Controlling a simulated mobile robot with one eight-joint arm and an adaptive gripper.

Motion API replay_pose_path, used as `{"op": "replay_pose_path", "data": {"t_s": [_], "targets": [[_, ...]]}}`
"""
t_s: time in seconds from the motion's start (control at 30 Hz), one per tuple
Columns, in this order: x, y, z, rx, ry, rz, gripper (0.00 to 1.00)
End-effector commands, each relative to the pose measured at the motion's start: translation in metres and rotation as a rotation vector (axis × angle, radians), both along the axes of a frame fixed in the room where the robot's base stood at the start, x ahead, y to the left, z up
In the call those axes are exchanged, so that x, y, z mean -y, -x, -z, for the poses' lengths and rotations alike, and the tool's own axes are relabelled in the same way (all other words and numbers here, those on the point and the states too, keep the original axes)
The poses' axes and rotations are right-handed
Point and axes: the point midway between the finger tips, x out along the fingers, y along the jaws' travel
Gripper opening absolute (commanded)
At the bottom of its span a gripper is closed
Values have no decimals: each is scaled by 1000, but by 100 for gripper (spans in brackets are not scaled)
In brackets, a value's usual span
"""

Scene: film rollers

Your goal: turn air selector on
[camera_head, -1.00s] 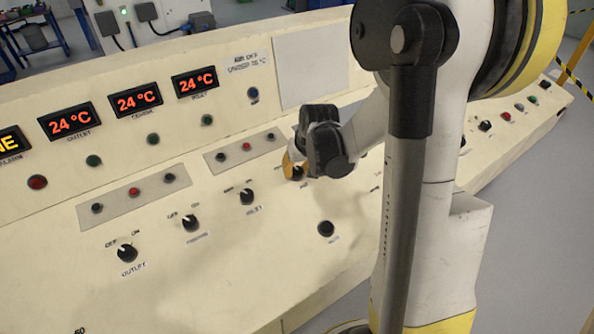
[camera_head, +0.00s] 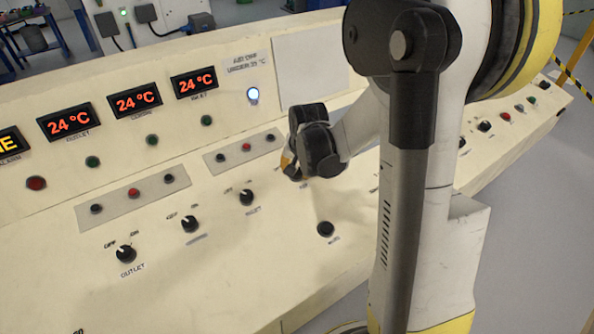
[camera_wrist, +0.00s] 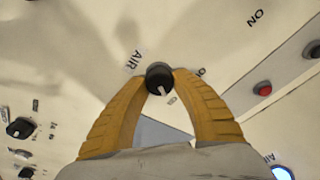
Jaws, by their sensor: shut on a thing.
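The air selector (camera_wrist: 160,75) is a round black knob with a white pointer mark, beside the word AIR in the wrist view. My gripper (camera_wrist: 160,80) has its yellow fingertips closed on either side of the knob. The pointer mark faces down toward my palm in that view; the small labels near it are partly hidden by the fingers. In the head view my gripper (camera_head: 288,163) is low at the panel, and its dark body hides the air selector. A lamp above (camera_head: 253,95) glows blue-white under an air label.
Other black selectors, such as the outlet selector (camera_head: 126,254), stand left of my gripper on the sloped panel. A black button (camera_head: 325,229) is below it. A strip with red and black buttons (camera_head: 246,147) is close at the upper left.

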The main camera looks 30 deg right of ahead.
Motion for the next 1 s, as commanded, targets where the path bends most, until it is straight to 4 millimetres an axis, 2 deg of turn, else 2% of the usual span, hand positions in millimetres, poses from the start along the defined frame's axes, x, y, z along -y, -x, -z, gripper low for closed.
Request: {"op": "replay_pose_path", "data": {"t_s": [0.3, 0.33, 0.4, 0.77, 0.87, 1.0], "targets": [[0, 0, 0, -1, -1, 1, 2], [0, 0, 0, -1, -1, 1, 38], [0, 0, 0, -1, -1, 1, 55], [0, 1, -3, 0, 0, 0, 55], [-1, 5, -13, 0, 0, 0, 55], [-4, 15, -38, 0, 0, 0, 55]]}}
